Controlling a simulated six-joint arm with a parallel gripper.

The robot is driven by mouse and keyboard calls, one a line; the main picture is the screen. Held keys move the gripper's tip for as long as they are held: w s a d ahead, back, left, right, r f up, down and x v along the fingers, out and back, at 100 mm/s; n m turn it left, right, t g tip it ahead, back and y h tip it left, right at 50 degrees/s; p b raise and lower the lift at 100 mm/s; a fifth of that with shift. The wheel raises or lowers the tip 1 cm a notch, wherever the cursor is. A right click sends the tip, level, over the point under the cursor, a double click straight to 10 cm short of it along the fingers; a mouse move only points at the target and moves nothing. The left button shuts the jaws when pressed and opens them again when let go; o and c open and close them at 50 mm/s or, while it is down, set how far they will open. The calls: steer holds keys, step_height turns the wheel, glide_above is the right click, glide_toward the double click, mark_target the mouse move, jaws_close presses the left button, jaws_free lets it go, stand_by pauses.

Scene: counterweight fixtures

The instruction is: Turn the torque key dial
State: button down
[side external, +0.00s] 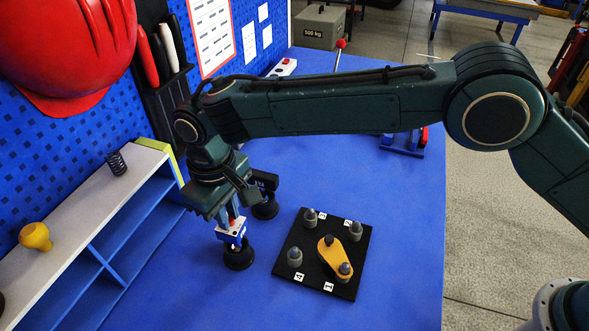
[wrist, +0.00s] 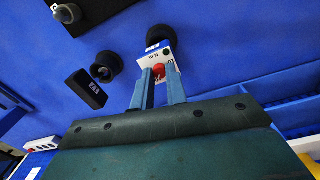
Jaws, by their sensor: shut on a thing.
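My gripper (side external: 232,216) points down at the left of the blue table. In the wrist view its fingers (wrist: 158,84) are shut on a red knob (wrist: 158,70). The knob tops a small white and blue block (side external: 231,234), just above or on a round black base (side external: 239,257); I cannot tell whether they touch. To the right lies a black plate (side external: 290,279) with several grey pegs and numbered labels. A yellow teardrop-shaped lever (side external: 331,255) lies on it, its narrow end by the front-right peg. No part is clearly marked as the torque key dial.
A black piece with a white-lettered label (side external: 266,181) stands on another round base (side external: 265,208) behind my gripper. A shelf unit (side external: 88,225) at left carries a yellow knob (side external: 35,236) and a dark spring (side external: 117,162). The table's right and front areas are clear.

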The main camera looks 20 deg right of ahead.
mark_target(231, 221)
steer(key=n, duration=1.4)
steer(key=shift+y, duration=0.3)
steer(key=c, duration=1.4)
jaws_free()
steer(key=shift+s, duration=0.1)
steer(key=r, duration=1.4)
steer(key=shift+s, duration=0.2)
steer(key=shift+d, duration=0.15)
